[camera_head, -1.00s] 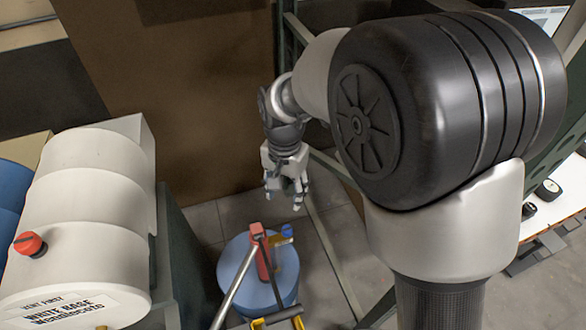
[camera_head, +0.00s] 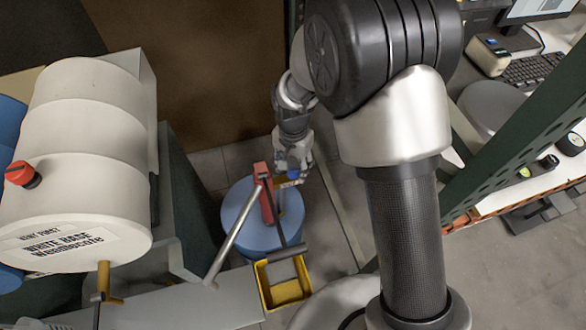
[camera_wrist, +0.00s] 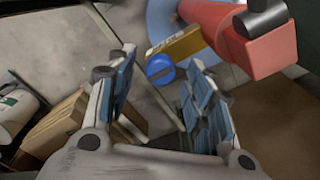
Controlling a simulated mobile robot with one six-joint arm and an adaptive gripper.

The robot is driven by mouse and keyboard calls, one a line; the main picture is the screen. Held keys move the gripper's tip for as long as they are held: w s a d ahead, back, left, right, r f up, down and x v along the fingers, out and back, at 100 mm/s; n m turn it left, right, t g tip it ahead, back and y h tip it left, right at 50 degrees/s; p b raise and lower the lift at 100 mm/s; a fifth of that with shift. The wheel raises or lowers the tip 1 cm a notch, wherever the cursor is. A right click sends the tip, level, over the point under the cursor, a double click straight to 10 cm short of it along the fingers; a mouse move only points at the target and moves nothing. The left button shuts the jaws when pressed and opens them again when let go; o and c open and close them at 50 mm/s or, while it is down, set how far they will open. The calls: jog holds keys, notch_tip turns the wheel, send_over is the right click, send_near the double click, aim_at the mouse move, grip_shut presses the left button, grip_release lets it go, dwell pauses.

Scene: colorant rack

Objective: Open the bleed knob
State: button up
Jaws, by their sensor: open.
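The bleed knob is a round blue knob with a slot across its face (camera_wrist: 160,68). It sits on the end of a brass-yellow piece with a small pale label (camera_wrist: 178,46), which joins a red pump body (camera_wrist: 262,45). In the head view, the red pump (camera_head: 264,190) stands on a blue drum (camera_head: 240,210). My gripper (camera_head: 294,172) is at the brass piece's right end and hides most of the knob.
A white drum (camera_head: 85,120) with a red knob (camera_head: 22,174) lies at left, above a yellow-brown tap (camera_head: 104,280). A yellow tray (camera_head: 284,290) is in front of the blue drum. A green rack post (camera_head: 520,120) rises at right. Cardboard (camera_wrist: 55,125) shows in the wrist view.

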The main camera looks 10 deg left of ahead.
jog(key=shift+f, duration=0.35)
jog(key=shift+c, duration=0.3)
jog(key=c, duration=1)
